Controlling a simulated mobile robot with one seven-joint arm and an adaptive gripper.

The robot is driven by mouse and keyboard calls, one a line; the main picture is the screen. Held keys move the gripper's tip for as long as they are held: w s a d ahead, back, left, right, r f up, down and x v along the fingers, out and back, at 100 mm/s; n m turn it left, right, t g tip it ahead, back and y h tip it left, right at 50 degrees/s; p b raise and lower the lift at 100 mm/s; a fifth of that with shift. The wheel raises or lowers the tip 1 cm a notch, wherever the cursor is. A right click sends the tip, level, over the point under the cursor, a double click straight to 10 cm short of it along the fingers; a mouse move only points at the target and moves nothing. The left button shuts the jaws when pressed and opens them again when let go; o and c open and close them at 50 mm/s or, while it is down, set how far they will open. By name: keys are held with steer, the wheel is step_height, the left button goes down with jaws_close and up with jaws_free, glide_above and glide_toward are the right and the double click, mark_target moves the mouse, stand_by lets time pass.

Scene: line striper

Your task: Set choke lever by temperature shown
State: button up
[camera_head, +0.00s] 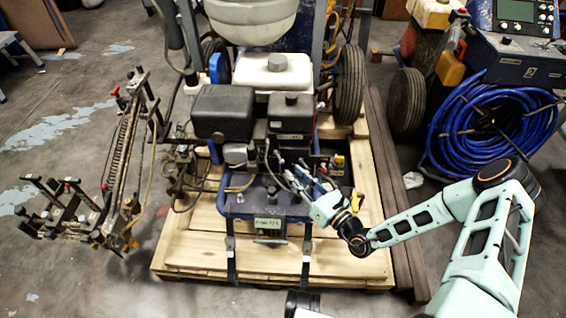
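The line striper stands on a wooden pallet (184,247), with its engine (223,113) facing me. My gripper (292,172) is at the front right of the engine, close to the small parts below the dark box (290,122). The gripper's fingers are dark and small against the machine, so I cannot tell whether they are open, shut or touching anything. I cannot make out the choke lever among these parts. A small display with a greenish face (268,224) hangs on the front of the blue base (238,204); its reading is too small to tell.
A metal spray-bar frame (125,150) with hoses stands to the left. A blue coiled hose (492,130) hangs on a second machine (520,70) at the right. Straps (307,255) run down over the pallet's front edge. The floor at the front left is clear.

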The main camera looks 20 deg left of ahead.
mark_target(282, 162)
steer(key=b+x, duration=0.1)
steer(key=x, duration=0.6)
steer(key=shift+w+a+f, duration=0.1)
steer(key=shift+w+a, duration=0.05)
steer(key=shift+w, duration=0.05)
steer(key=shift+c, duration=0.7)
jaws_close()
